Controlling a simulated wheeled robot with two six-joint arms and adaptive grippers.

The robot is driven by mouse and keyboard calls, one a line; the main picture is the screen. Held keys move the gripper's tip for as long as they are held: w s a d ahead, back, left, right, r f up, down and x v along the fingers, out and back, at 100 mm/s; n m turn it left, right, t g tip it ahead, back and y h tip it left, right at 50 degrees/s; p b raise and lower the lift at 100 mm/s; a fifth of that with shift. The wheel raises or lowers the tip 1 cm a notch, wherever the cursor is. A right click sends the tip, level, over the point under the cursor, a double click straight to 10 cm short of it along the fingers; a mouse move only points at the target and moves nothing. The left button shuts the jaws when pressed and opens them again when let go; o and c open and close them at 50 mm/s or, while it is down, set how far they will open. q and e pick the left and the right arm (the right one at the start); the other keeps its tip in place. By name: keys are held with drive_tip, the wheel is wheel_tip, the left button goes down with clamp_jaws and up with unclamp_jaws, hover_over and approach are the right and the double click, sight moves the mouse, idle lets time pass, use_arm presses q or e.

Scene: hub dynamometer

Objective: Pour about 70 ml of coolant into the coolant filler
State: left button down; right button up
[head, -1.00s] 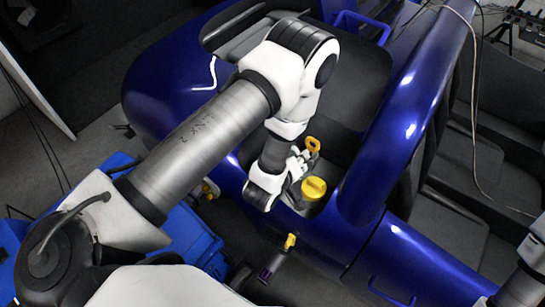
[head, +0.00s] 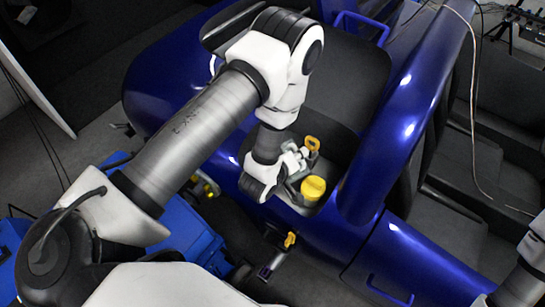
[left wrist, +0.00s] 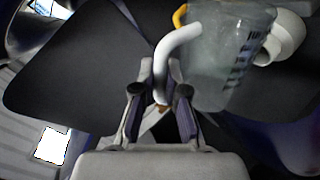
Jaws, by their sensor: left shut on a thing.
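My left gripper (left wrist: 162,105) is shut on the white curved handle of a clear jug with dark graduation marks (left wrist: 215,60). The jug holds what looks like pale liquid; its exact level cannot be told. The jug is mostly hidden there. A white round collar (left wrist: 284,38) shows right of the jug in the wrist view; I cannot tell whether it is the coolant filler. My right gripper is out of view.
The glossy blue bodywork (head: 410,100) rises right of the recess, with a black seat-like panel (head: 350,75) behind. A yellow-handled part (head: 290,240) sits low in front. A blue box (head: 185,235) is at lower left.

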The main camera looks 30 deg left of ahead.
use_arm(q)
drive_tip(key=shift+w+a+n+g+h+p, duration=0.3)
drive_tip(key=shift+a+n+h, duration=0.1)
drive_tip(key=shift+a, duration=0.15)
drive_tip(key=shift+w+a+n+g+h+p, duration=0.2)
drive_tip(key=shift+a+n+h+p, duration=0.15)
drive_tip(key=shift+a, duration=0.2)
idle(2.7)
drive_tip(key=shift+s+d+f+m+t+y+b, duration=0.2)
drive_tip(key=shift+s+d+m+t+y+b, duration=0.15)
drive_tip(key=shift+d+m+b, duration=0.25)
drive_tip(key=shift+s+d+f+m+t+y+b, duration=0.25)
drive_tip(key=shift+d+m+y+b, duration=0.15)
drive_tip(key=shift+d, duration=0.25)
drive_tip(key=shift+d+y+b, duration=0.25)
drive_tip(key=shift+y+b, duration=0.05)
drive_tip(key=shift+b, duration=0.05)
drive_tip(key=shift+d, duration=0.2)
drive_tip(key=shift+s+d+f+m+t+b, duration=0.2)
drive_tip(key=shift+f+m+t+b, duration=0.15)
drive_tip(key=shift+f+b, duration=0.2)
drive_tip(key=shift+f+y, duration=0.1)
drive_tip(key=shift+y, duration=0.2)
drive_tip(key=shift+m+t, duration=0.25)
drive_tip(key=shift+m, duration=0.05)
drive_tip(key=shift+d+r, duration=0.1)
drive_tip(key=shift+r, duration=0.1)
drive_tip(key=shift+s, duration=0.1)
